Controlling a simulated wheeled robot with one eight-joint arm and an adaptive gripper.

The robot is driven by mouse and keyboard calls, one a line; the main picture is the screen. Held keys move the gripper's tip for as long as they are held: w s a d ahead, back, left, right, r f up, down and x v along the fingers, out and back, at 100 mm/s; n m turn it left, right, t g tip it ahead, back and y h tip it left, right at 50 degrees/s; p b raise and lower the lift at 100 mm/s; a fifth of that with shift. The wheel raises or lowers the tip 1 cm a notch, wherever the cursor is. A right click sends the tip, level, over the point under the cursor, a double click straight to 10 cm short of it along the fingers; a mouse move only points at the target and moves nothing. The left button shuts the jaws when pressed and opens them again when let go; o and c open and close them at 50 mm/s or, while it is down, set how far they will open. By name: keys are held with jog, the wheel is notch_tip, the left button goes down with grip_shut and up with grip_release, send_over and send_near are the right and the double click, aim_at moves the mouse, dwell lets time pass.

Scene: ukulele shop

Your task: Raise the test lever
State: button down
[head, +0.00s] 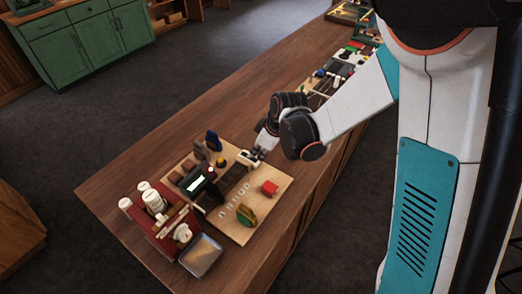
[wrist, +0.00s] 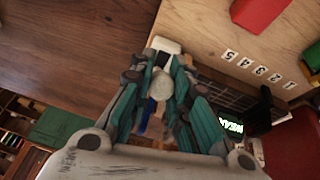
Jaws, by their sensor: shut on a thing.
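My gripper (head: 256,157) is low over the back edge of the light wooden board on the long table. In the wrist view my gripper (wrist: 164,78) has its teal-sided fingers closed around a pale round knob (wrist: 161,86). The knob looks like the test lever's end, but the rest of the lever is hidden by the fingers. A white block shows just beyond the fingertips. A dark device with a lit green display (head: 195,184) stands on the board to the left of my gripper; its display also shows in the wrist view (wrist: 231,127).
A red rack with white rolls (head: 154,200) and a metal tray (head: 200,256) stand at the near left. Bare tabletop (head: 225,105) lies behind.

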jog(key=shift+w+a+r+g+h, duration=0.45)
jog(key=shift+a+g+h, duration=0.25)
jog(key=shift+h, duration=0.2)
jog(key=shift+w+a+r+g+h, duration=0.25)
jog(key=shift+w+a+g+h, duration=0.3)
jog(key=shift+g+h, duration=0.2)
jog(key=shift+w+a+r+b, duration=0.1)
jog(key=shift+w+a+b, duration=0.75)
jog(key=shift+a+b, duration=0.2)
jog(key=shift+w+a+f+b, duration=0.2)
jog(key=shift+w+a+b, duration=0.3)
jog(key=shift+a, duration=0.35)
jog(key=shift+w, duration=0.1)
jog(key=c, duration=1.8)
grip_release()
jog(key=o, duration=0.3)
jog(key=shift+w+a+f, duration=0.1)
jog(key=shift+w+f, duration=0.05)
jog(key=shift+o, duration=0.2)
